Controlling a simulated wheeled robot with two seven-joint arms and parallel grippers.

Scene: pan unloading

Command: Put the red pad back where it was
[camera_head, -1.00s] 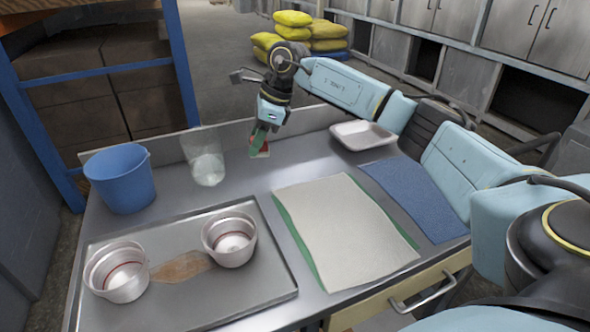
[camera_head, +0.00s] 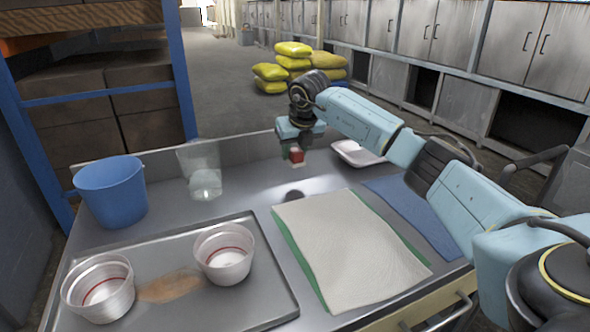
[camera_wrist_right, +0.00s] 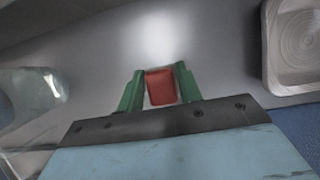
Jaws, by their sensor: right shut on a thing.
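The red pad (camera_head: 295,156) is between the green fingers of my right gripper (camera_head: 292,153), held above the back part of the metal table. In the right wrist view the red pad (camera_wrist_right: 160,87) sits squarely between the two green fingertips of the gripper (camera_wrist_right: 160,90), and bare table lies beyond it. A dark shadow shows on the table below the gripper in the head view. My left gripper is not in view.
A clear cup (camera_head: 203,172) and a blue bucket (camera_head: 111,193) stand to the left. A white dish (camera_head: 358,152) is just right of the gripper. A metal tray (camera_head: 205,306) holds two white cups (camera_head: 223,254). A pale cloth (camera_head: 350,250) over green and a blue cloth (camera_head: 408,205) lie at right.

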